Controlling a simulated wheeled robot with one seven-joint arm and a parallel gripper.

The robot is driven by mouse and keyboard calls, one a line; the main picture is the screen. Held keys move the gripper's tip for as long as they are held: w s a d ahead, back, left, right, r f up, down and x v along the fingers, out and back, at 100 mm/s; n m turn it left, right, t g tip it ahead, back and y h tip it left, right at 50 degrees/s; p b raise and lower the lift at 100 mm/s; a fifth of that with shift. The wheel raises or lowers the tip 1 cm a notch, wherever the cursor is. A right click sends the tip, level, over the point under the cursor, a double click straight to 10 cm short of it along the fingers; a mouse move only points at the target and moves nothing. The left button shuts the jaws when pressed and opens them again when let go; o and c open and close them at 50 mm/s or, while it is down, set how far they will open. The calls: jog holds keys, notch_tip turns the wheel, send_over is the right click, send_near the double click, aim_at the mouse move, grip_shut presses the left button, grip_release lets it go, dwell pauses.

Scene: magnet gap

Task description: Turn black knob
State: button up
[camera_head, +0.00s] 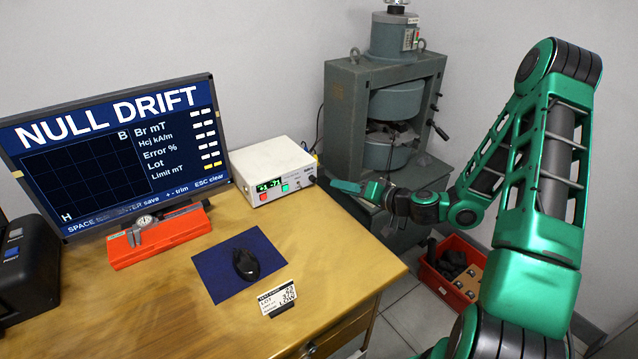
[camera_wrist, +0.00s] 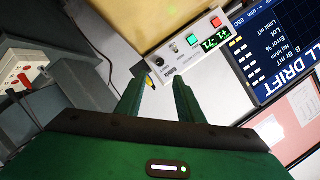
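The white meter box (camera_head: 272,170) stands on the table right of the monitor, with a green-lit display and red and green buttons. A small black knob (camera_head: 312,180) sits at the right end of its front panel. In the wrist view the meter (camera_wrist: 190,42) is ahead of my fingers, and the dark knob (camera_wrist: 159,62) is near its panel's left end, just beyond the fingertips. My gripper (camera_head: 338,185) is just right of the knob in the head view. In the wrist view my gripper (camera_wrist: 159,80) has its fingers apart, with nothing held between them.
A grey magnet frame (camera_head: 350,110) stands behind my forearm. The monitor (camera_head: 118,150), an orange case (camera_head: 160,238) with a caliper, a mouse (camera_head: 246,264) on a blue mat and a label card (camera_head: 277,298) are on the table. A red bin (camera_head: 450,290) is on the floor.

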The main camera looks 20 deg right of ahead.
aim_at(315, 180)
jog(key=x, duration=1)
jog(key=shift+w+a+f, duration=0.1)
jog(key=shift+w+a, duration=0.05)
jog(key=shift+w, duration=0.2)
grip_shut()
